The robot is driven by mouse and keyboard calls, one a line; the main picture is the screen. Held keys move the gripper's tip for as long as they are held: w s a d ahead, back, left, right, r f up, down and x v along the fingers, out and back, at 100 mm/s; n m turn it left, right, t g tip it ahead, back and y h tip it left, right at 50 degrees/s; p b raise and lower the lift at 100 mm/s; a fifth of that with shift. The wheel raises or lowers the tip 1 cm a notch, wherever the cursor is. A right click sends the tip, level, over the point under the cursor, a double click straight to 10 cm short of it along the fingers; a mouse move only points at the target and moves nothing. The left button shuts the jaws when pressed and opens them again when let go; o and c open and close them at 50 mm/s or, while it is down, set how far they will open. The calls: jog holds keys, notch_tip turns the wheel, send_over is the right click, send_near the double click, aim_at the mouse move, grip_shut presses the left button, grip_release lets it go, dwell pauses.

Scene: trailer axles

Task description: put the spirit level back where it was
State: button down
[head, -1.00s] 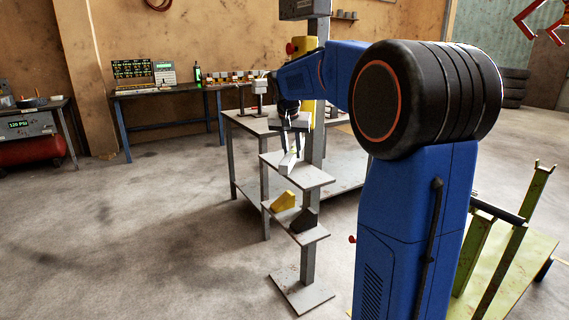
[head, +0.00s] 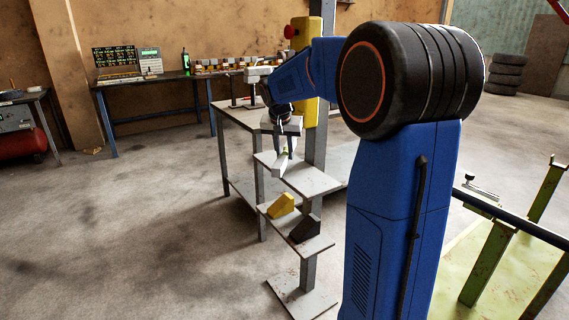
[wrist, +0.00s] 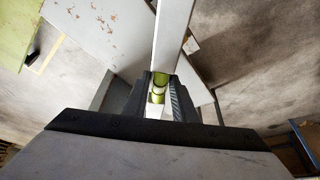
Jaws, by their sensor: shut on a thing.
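The spirit level (head: 279,168) is a pale bar with a green vial. In the wrist view the level (wrist: 173,35) runs up the picture from between the jaws, with the green vial beside them. My gripper (head: 285,143) is shut on it, and the fingers also show in the wrist view (wrist: 161,97). In the head view the level is at the left part of the upper grey shelf (head: 312,182) of the post stand. I cannot tell whether it touches the shelf. The jaws hide part of the level.
Below, a lower shelf (head: 322,245) holds a yellow wedge (head: 283,206) and a black wedge (head: 305,229). A grey table (head: 237,116) stands behind. The green trailer frame (head: 488,262) is at the right. The floor at the left is open.

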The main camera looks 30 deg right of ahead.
jog(key=shift+f, duration=2.05)
jog(key=c, duration=1.5)
grip_release()
jog(key=shift+f, duration=0.1)
jog(key=shift+o, duration=0.2)
